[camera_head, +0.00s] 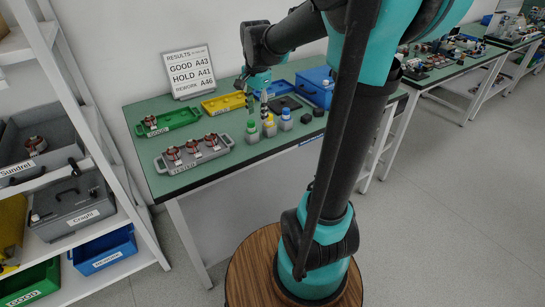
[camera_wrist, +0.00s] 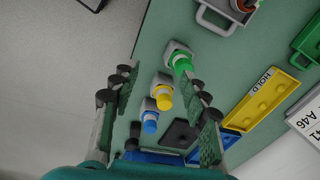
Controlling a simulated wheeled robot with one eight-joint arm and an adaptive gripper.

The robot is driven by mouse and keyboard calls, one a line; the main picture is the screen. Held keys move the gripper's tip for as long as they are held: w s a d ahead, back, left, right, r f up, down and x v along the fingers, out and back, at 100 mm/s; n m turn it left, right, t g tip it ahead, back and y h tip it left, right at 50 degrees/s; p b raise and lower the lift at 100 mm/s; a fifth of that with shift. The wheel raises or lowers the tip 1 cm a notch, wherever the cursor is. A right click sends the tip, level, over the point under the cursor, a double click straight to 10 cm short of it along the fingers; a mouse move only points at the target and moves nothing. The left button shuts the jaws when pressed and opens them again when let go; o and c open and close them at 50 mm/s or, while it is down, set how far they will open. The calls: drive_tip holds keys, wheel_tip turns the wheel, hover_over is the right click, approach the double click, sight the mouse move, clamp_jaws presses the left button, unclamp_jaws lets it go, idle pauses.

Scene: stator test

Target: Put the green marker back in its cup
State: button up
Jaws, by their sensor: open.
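Three grey square-based cups stand in a row near the front edge of the green table. They have a green top (camera_head: 252,127), a yellow top (camera_head: 269,120) and a blue top (camera_head: 286,115). In the wrist view the green top (camera_wrist: 181,63), yellow top (camera_wrist: 163,100) and blue top (camera_wrist: 150,122) show between and beyond my fingers. I cannot make out a separate green marker; whether one stands in the green-topped cup is unclear. My gripper (camera_head: 257,103) is open and empty, pointing down just behind and above the cups; it also shows in the wrist view (camera_wrist: 164,82).
A green tray (camera_head: 180,118), a yellow HOLD tray (camera_head: 222,103) and a grey tray (camera_head: 172,168) with several copper-coloured parts lie left of the cups. A blue bin (camera_head: 316,92) and a dark flat pad (camera_wrist: 180,134) are near the cups. A results sign (camera_head: 190,72) stands behind.

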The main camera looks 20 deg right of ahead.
drive_tip(key=s+d+f+n+t, duration=0.2)
drive_tip(key=s+f+n+t, duration=0.1)
drive_tip(key=s+f+n, duration=0.9)
drive_tip(key=s+f, duration=0.2)
drive_tip(key=s, duration=0.3)
drive_tip(key=shift+d+f, duration=0.3)
drive_tip(key=shift+f, duration=0.1)
